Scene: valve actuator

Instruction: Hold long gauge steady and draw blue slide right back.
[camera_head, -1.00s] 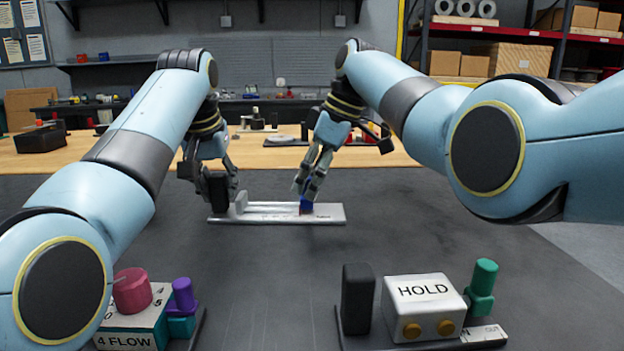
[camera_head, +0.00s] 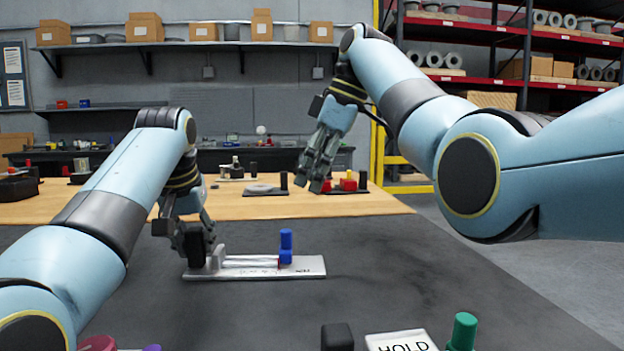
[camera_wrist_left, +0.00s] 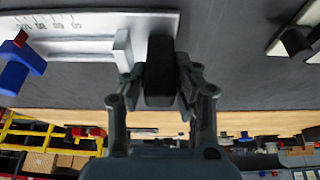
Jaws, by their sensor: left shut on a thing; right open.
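The long gauge (camera_head: 308,268) is a pale flat plate with scale marks, lying on the dark table. Its black grip block (camera_wrist_left: 160,72) is at the left end, beside a small white upright. My left gripper (camera_head: 197,244) is shut on that block; the left wrist view shows a finger on each side. The blue slide (camera_head: 286,244) stands upright on the right part of the gauge, with bare plate to its right. It also shows in the left wrist view (camera_wrist_left: 20,66), with a red part. My right gripper (camera_head: 317,180) is open and empty, raised behind and above the slide, apart from it.
At the front are a white HOLD box (camera_head: 402,341), a green knob (camera_head: 464,331) and a black block (camera_head: 337,337). A pink knob (camera_head: 98,343) is at the front left. A wooden bench (camera_head: 235,207) with other devices stands behind. The dark table right of the gauge is clear.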

